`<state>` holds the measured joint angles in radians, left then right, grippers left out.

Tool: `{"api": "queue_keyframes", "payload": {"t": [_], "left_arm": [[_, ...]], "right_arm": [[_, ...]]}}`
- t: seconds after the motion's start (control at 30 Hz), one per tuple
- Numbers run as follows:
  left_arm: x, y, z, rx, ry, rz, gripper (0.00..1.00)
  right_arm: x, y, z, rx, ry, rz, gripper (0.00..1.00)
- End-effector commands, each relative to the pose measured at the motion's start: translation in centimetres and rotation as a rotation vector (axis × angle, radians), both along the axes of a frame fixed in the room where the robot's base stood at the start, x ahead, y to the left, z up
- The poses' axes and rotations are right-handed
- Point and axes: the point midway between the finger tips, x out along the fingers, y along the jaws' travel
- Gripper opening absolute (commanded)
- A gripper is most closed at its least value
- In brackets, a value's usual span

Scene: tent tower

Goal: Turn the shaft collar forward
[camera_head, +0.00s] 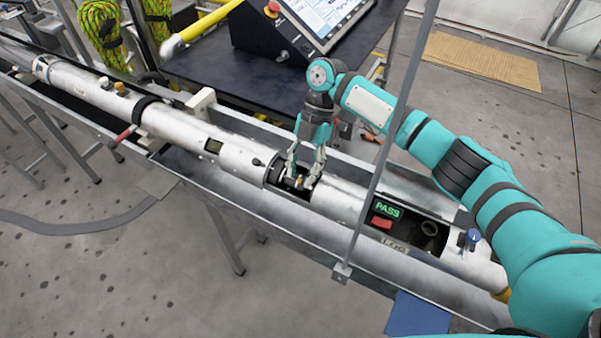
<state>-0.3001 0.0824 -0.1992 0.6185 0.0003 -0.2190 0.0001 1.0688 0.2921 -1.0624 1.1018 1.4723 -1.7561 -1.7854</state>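A long silver tube lies in a grey trough, running from the upper left to the lower right. A dark cut-out (272,176) in the tube's middle shows small metal parts inside. These may include the shaft collar, but it is too small and too covered to make out. My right gripper (302,181) points down into this cut-out from above. Its two fingers stand apart, with their tips at the small parts in the opening. I cannot tell whether they press on anything. My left gripper is not in view.
A second cut-out holds a green "PASS" display (387,208) and a red block (381,222). A blue knob (470,237) stands near the tube's right end. A thin grey post (383,150) rises in front of my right arm. A console screen (322,14) stands on the dark table behind.

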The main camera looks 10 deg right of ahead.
Motion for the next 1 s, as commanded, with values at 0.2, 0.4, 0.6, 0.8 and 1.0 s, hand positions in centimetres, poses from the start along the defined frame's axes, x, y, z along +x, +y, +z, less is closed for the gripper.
{"api": "queue_keyframes", "payload": {"t": [0.2, 0.4, 0.6, 0.8, 1.0], "left_arm": [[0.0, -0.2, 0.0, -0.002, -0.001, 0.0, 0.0], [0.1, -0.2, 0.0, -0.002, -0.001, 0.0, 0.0], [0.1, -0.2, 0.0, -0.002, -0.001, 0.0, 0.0], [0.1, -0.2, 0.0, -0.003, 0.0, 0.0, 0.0], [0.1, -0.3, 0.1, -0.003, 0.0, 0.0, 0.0]], "right_arm": [[1.9, -1.1, 4.2, 0.002, -0.004, 0.0, 0.35], [3.4, -2.1, 7.5, 0.003, -0.002, 0.001, 0.35], [4.1, -2.7, 9.2, 0.001, -0.001, 0.001, 0.35], [4.2, -2.8, 9.5, 0.002, -0.001, 0.002, 0.35], [4.3, -2.5, 9.4, 0.015, -0.004, -0.004, 0.35]]}}
